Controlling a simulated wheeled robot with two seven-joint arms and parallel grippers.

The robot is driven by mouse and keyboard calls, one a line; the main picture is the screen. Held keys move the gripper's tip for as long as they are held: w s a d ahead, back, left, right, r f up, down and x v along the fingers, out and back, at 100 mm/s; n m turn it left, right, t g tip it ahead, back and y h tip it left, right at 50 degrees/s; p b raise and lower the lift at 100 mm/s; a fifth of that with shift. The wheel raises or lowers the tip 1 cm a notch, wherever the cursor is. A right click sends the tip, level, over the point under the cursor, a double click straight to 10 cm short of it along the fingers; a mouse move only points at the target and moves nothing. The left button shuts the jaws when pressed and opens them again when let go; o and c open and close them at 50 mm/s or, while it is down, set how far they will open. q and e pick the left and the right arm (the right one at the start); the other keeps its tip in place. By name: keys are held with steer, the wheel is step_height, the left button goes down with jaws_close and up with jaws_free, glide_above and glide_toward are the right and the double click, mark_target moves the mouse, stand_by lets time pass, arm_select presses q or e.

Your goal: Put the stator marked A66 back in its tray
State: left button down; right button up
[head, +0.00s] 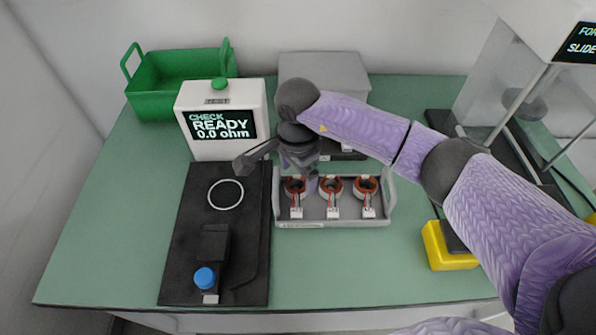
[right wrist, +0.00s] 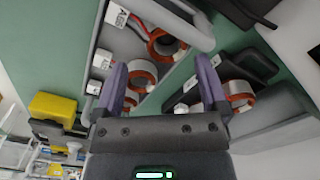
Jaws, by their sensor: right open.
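A grey tray (head: 333,223) holds three copper-coloured stators side by side, each with a white tag at the front. The left stator (head: 296,188) is partly covered by my right gripper (head: 303,174). In the right wrist view, the top stator (right wrist: 166,46) lies beside a tag (right wrist: 120,16) that seems to read A66; the other tags are too small to read. My right gripper (right wrist: 161,66) is open and empty, its purple fingers spread above the tray and the dark holder behind it. My left gripper is not in view.
A dark holder (right wrist: 262,68) behind the tray has more copper rings near it. A tester (head: 222,128) reads CHECK READY 0.0 ohm, with a black fixture (head: 190,232) in front. A green bin (head: 180,85), a grey box (head: 335,70) and a yellow block (head: 449,247) stand around.

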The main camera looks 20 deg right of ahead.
steer(key=shift+o, duration=0.5)
step_height(320, 180, up, 10)
steer(key=p, duration=0.2)
steer(key=shift+f, duration=0.1)
stand_by(0.6)
